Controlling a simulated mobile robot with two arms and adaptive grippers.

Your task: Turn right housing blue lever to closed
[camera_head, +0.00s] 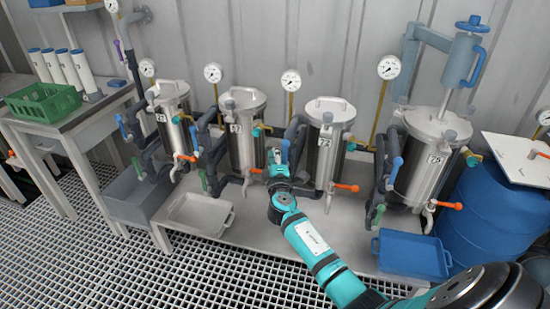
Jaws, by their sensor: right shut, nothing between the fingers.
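Several steel housings stand in a row on a grey bench. The rightmost housing (428,160) is marked 75 and has a blue lever (396,167) at its left, hanging down at a slant. The housing to its left (325,150) is marked 72, with a blue lever (285,150) on the dark pipe at its left. My right gripper (275,157) is shut and empty, beside or touching that lever; I cannot tell which. My teal right arm reaches in from the lower right. My left gripper is not in view.
Orange-handled taps (347,187) stick out in front of the housings. A blue tray (412,255) and a pale tray (201,213) lie on the bench. A blue barrel (490,215) stands at the right. Gauges (388,67) rise behind. The grating floor (150,275) is clear at lower left.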

